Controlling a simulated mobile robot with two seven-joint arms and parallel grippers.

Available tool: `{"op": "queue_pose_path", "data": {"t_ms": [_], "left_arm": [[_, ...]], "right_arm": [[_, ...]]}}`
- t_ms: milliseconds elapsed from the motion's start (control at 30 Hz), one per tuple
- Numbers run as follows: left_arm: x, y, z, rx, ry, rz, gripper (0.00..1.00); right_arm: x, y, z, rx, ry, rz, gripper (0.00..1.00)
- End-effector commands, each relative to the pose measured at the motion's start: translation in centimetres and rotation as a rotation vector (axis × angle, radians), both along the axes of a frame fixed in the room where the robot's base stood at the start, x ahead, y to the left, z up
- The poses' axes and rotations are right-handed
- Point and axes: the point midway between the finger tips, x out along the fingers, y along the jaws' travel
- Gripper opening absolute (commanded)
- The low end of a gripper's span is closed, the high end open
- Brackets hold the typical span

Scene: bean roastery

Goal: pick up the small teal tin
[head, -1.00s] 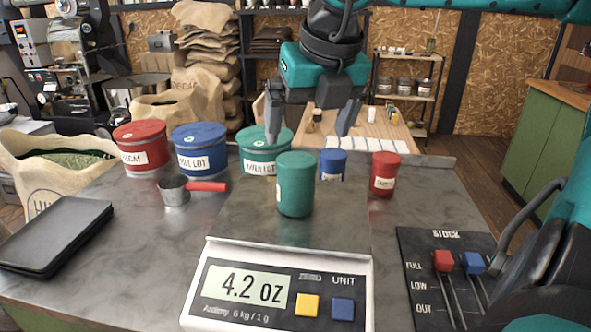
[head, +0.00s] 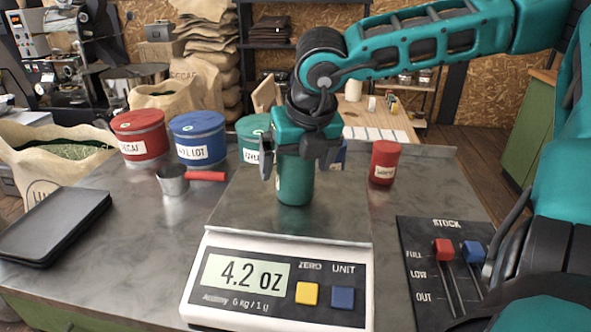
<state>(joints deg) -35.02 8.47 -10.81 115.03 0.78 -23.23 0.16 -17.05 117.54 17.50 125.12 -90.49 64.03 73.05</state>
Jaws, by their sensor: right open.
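The small teal tin (head: 294,182) stands upright on the metal plate of the scale (head: 228,256), whose display reads 4.2 oz. My right gripper (head: 294,170) is above and around the tin's upper part, pointing down. Its jaws are open, with one finger to the left of the tin and the other at its right side; I cannot tell whether either touches it. The gripper body hides the tin's top. My left gripper is not in view.
A small red tin (head: 383,163) stands to the right, and a small blue tin (head: 340,157) is mostly hidden behind my gripper. Large red (head: 140,133), blue (head: 198,138) and teal (head: 252,139) tins stand behind left. A scoop (head: 173,180) and stock slider panel (head: 433,262) flank the scale.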

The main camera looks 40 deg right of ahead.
Motion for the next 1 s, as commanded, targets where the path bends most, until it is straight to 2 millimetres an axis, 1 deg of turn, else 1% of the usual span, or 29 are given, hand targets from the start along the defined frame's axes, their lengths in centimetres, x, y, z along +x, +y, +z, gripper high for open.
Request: {"op": "queue_pose_path", "data": {"t_ms": [33, 100, 367, 900, 967, 1000], "left_arm": [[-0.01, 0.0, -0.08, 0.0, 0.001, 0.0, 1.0], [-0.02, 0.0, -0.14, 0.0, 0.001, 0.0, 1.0], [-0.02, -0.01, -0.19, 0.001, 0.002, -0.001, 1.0], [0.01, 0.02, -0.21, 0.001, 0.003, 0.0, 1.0], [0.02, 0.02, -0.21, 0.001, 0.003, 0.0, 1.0], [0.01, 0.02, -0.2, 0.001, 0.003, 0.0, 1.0]], "right_arm": [[0.15, -0.08, -0.58, 0.0, 0.004, -0.001, 1.0], [0.34, -0.14, -0.97, 0.0, 0.001, 0.0, 1.0], [0.44, -0.16, -1.1, 0.0, -0.001, 0.0, 1.0], [0.42, -0.15, -1.09, 0.0, -0.001, 0.0, 0.49], [0.42, -0.15, -1.09, 0.0, 0.0, 0.0, 0.43], [0.44, -0.15, -1.06, 0.0, -0.001, 0.0, 0.43]]}}
